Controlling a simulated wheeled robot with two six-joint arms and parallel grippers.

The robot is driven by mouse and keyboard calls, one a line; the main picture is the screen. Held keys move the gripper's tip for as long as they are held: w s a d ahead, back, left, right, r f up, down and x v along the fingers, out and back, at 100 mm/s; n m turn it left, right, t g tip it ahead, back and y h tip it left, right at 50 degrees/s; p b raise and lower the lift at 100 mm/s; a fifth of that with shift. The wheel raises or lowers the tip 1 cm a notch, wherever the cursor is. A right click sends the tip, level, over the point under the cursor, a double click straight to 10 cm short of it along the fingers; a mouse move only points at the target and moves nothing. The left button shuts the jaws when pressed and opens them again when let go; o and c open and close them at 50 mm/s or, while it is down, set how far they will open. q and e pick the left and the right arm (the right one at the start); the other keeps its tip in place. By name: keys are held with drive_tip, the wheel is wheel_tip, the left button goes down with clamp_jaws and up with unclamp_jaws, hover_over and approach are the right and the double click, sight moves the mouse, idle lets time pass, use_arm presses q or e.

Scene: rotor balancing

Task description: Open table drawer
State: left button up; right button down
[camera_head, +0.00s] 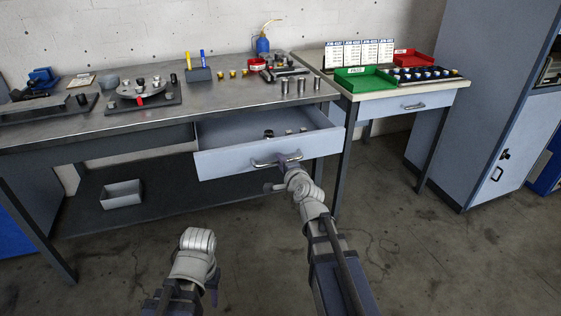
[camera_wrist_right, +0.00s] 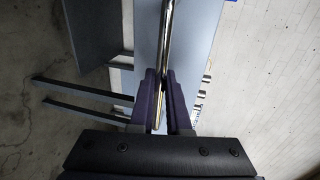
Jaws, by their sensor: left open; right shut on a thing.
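The table drawer (camera_head: 232,161) is a pale blue-grey drawer under the metal workbench (camera_head: 120,123). It stands pulled out, and its inside shows with a few small parts (camera_head: 278,134) in it. My right gripper (camera_head: 278,165) is at the drawer's curved metal handle (camera_head: 264,164). In the right wrist view its two dark fingers (camera_wrist_right: 163,100) are shut around the handle bar (camera_wrist_right: 168,40). My left gripper (camera_head: 213,284) is low in front of the bench, away from the drawer; its fingers are only partly visible.
A second table (camera_head: 432,101) with its own shut drawer stands at the right, holding a green tray (camera_head: 365,84) and a red tray (camera_head: 413,58). A grey bin (camera_head: 121,196) sits on the lower shelf. A tall cabinet (camera_head: 478,95) is at the far right. The floor (camera_head: 440,250) in front is clear.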

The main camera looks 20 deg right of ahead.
drive_tip(key=c, duration=0.9)
unclamp_jaws()
